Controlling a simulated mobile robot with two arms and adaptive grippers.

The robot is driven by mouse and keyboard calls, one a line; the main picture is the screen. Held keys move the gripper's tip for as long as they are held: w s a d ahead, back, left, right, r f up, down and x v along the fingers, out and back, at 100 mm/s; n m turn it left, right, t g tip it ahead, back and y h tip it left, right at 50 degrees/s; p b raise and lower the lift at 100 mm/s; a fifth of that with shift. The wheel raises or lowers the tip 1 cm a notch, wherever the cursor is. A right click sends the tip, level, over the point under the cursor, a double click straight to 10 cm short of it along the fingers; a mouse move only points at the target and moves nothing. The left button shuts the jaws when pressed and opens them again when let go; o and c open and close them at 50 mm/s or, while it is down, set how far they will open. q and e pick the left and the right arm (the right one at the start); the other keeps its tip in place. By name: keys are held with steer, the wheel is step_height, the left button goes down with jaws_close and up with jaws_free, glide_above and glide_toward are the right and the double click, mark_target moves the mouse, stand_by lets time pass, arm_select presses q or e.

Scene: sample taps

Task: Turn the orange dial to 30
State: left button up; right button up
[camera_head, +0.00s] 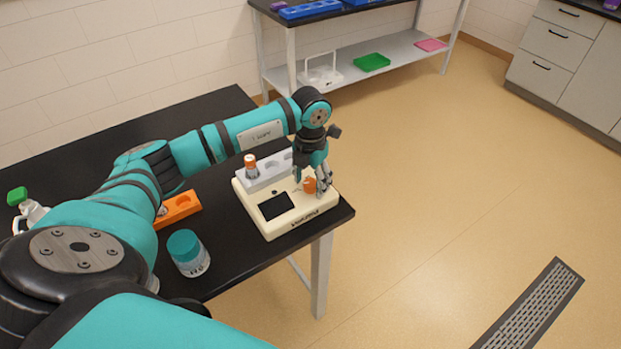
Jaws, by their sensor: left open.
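The orange dial (309,185) sits on the right part of the top of a cream device (291,225) near the table's right end. The device has a dark screen (276,206) left of the dial. My left gripper (312,184) points down at the dial, with its fingers open around or just beside it; I cannot tell whether they touch it. The dial's marks and setting are too small to read. My right gripper is not in view.
A grey rack (267,175) with an orange-capped vial (251,165) stands behind the device. An orange rack (180,208) and a teal-lidded jar (188,253) are to the left on the black table (222,268). A shelf with trays stands behind.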

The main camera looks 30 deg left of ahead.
arm_select(q)
steer(key=c, duration=1.2)
steer(key=shift+o, duration=0.2)
